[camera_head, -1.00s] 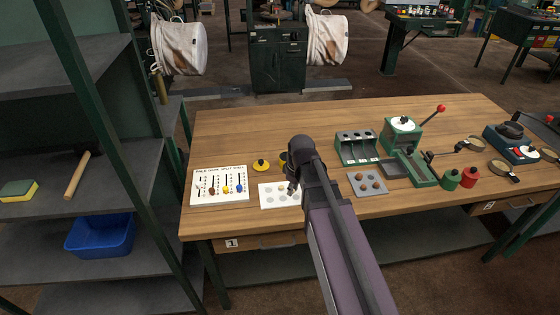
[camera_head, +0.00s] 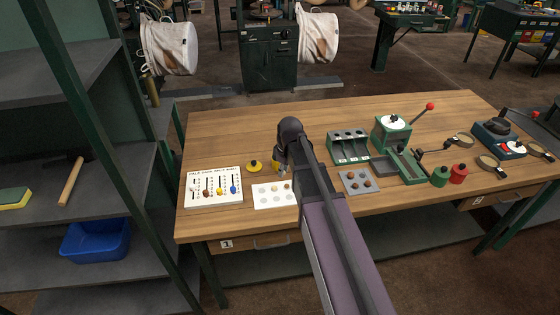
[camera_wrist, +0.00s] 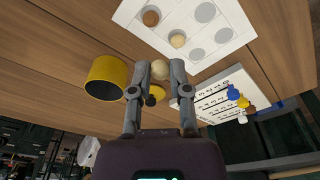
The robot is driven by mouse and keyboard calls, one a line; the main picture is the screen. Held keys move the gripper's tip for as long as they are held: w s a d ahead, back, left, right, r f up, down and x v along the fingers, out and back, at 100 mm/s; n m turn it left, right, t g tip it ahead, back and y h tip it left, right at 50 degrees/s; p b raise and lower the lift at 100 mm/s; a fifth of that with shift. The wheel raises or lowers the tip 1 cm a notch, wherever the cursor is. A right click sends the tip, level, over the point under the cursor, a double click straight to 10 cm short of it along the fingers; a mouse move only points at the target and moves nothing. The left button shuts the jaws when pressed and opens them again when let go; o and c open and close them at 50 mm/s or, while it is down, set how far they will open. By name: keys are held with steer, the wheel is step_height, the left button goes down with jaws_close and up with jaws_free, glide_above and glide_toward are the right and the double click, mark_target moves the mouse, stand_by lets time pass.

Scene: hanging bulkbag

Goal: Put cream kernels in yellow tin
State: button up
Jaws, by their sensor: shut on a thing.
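My gripper (camera_wrist: 160,75) is shut on a cream kernel (camera_wrist: 160,68), seen between the fingertips in the wrist view. The yellow tin (camera_wrist: 106,78) is just left of the fingers there, apart from them; in the head view it is mostly hidden by my arm. The white card with round spots (camera_wrist: 219,22) holds a brown kernel (camera_wrist: 151,18) and another cream kernel (camera_wrist: 177,40). It also lies in the head view (camera_head: 262,203), left of my arm.
A yellow lid with a black knob (camera_head: 254,167) lies on the table (camera_head: 220,130). A white board with coloured pegs (camera_head: 213,187) is at left.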

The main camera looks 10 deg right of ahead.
steer(key=w+d+r+p, duration=0.1)
steer(key=w+r, duration=0.1)
steer(key=w, duration=0.4)
steer(key=w+d+r+p, duration=0.1)
steer(key=w+p, duration=0.1)
steer(key=w, duration=0.4)
steer(key=shift+d+r, duration=0.3)
steer(key=shift+r, duration=0.05)
steer(key=shift+f, duration=0.2)
steer(key=shift+f+b, duration=2.8)
steer(key=shift+b, duration=0.25)
steer(key=o, duration=0.7)
steer(key=shift+o, duration=0.2)
steer(key=shift+r, duration=0.15)
